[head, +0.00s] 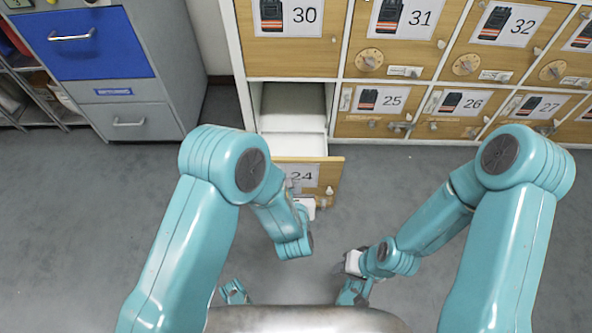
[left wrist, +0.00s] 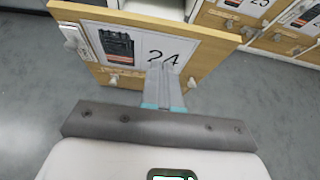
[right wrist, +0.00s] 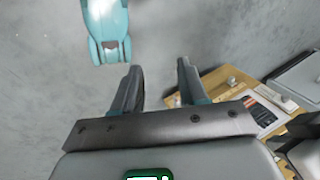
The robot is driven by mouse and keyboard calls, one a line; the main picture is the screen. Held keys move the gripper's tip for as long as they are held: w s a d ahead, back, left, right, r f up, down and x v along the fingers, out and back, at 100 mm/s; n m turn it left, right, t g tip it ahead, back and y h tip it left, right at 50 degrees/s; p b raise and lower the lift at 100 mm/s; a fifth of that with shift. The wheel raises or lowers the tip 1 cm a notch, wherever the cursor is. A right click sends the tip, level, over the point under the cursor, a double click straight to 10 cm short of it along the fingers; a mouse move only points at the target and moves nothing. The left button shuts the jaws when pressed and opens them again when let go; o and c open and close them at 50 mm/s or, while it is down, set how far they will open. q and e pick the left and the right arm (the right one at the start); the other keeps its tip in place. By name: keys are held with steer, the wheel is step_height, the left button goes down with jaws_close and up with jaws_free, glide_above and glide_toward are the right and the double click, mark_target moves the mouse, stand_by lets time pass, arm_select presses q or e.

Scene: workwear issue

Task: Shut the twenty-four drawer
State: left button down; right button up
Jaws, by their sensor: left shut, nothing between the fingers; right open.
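The twenty-four drawer (head: 334,175) stands pulled out from the bottom left of the wooden cabinet, its pale inside showing behind the front. In the left wrist view its wooden front (left wrist: 215,62) carries a label with a device picture and "24". My left gripper (head: 297,190) is shut and empty, in front of the drawer face. In the left wrist view its fingertips (left wrist: 163,68) overlap the label's lower part; I cannot tell whether they touch. My right gripper (right wrist: 157,70) is open and empty, low, to the right of the drawer in the head view (head: 343,264).
Neighbouring doors 25 (head: 375,118), 26 and 27, and those above, look shut, with small knobs and latches. A grey cabinet with a blue drawer (head: 90,45) stands at the left. The grey floor (head: 80,200) around the drawer is clear.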

mark_target(296, 162)
arm_select(q)
steer(key=x, duration=0.2)
steer(key=b+x, duration=0.1)
steer(key=x, duration=0.2)
steer(key=r+b+x, duration=0.1)
steer(key=x, duration=0.1)
steer(key=shift+w+f, duration=0.2)
steer(key=shift+w, duration=0.4)
steer(key=shift+w+r, duration=0.1)
steer(key=shift+w, duration=0.55)
arm_select(e)
steer(key=f, duration=0.2)
steer(key=w+f, duration=0.1)
steer(key=shift+w+d+t, duration=0.1)
steer(key=shift+d+t, duration=0.15)
steer(key=shift+t, duration=0.05)
arm_select(q)
steer(key=shift+w+b, duration=0.1)
steer(key=shift+b, duration=0.2)
arm_select(e)
steer(key=shift+w+a, duration=0.1)
steer(key=shift+w, duration=0.05)
